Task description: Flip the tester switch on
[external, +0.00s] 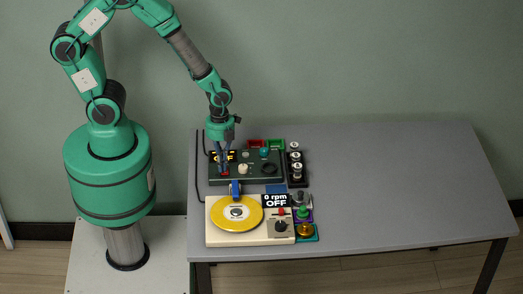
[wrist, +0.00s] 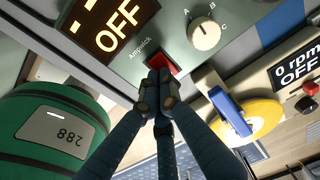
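The red switch (wrist: 163,64) sits below the label, beside a white A-B-C knob (wrist: 204,31). In the external view the red switch (external: 226,173) lies right under my fingertips. My gripper (wrist: 157,88) has its fingertips drawn together, with nothing seen between them. They are at the near edge of the switch and overlap part of it; I cannot tell whether they touch it.
In front stands a cream machine (external: 215,236) with a yellow disc (external: 222,217), a blue part (external: 235,188) and a display (external: 276,201) reading 0 rpm OFF. A dark rack of small jars (external: 297,171) stands right of the tester. The table's right half (external: 400,190) is clear.

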